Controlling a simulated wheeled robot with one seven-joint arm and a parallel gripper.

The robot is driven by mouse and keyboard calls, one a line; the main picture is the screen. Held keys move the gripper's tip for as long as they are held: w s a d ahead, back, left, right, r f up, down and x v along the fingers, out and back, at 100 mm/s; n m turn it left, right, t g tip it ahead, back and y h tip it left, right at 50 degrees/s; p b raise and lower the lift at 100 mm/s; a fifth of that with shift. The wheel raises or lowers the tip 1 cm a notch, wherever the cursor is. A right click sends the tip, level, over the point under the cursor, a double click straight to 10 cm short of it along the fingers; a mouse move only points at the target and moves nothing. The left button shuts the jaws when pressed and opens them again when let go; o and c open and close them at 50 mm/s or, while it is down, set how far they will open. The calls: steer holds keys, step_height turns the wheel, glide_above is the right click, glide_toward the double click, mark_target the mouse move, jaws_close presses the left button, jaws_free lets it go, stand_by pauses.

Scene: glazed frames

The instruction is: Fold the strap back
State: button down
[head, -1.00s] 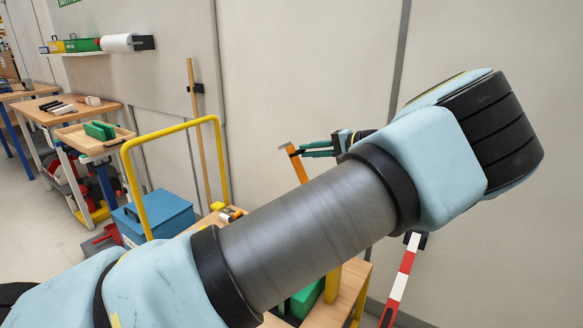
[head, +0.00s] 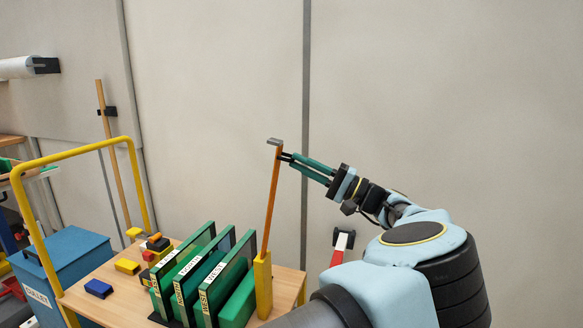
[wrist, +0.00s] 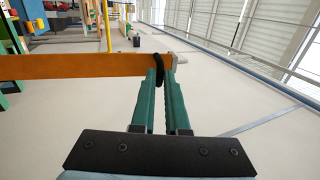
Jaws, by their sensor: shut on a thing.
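The orange strap (head: 271,200) stands nearly upright, leaning slightly right, from a yellow post (head: 263,285) at the trolley's right side. A grey end piece (head: 274,141) tops it. My gripper (head: 284,157) reaches in from the right at the strap's upper end. In the wrist view the strap (wrist: 70,66) runs in from the left to the tips of my green fingers (wrist: 161,68). A black loop (wrist: 158,70) hangs at the fingertips, and the grey end piece (wrist: 186,61) lies just beyond. The fingers are close together on the loop; the exact grip is partly hidden.
Several green-framed panels (head: 205,275) with white labels stand on the wooden trolley (head: 288,285), left of the post. Small yellow and blue blocks (head: 99,288) lie beside them. A yellow handle (head: 75,152) rises at left, near a blue bin (head: 62,270). A pale wall is behind.

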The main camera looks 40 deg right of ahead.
steer(key=shift+s+d+f, duration=0.1)
steer(key=shift+s, duration=0.15)
steer(key=shift+s, duration=0.1)
steer(key=c, duration=0.9)
jaws_free()
steer(key=b+v, duration=0.3)
steer(key=v, duration=0.7)
steer(key=shift+s+d+f, duration=0.2)
steer(key=shift+s+f, duration=0.05)
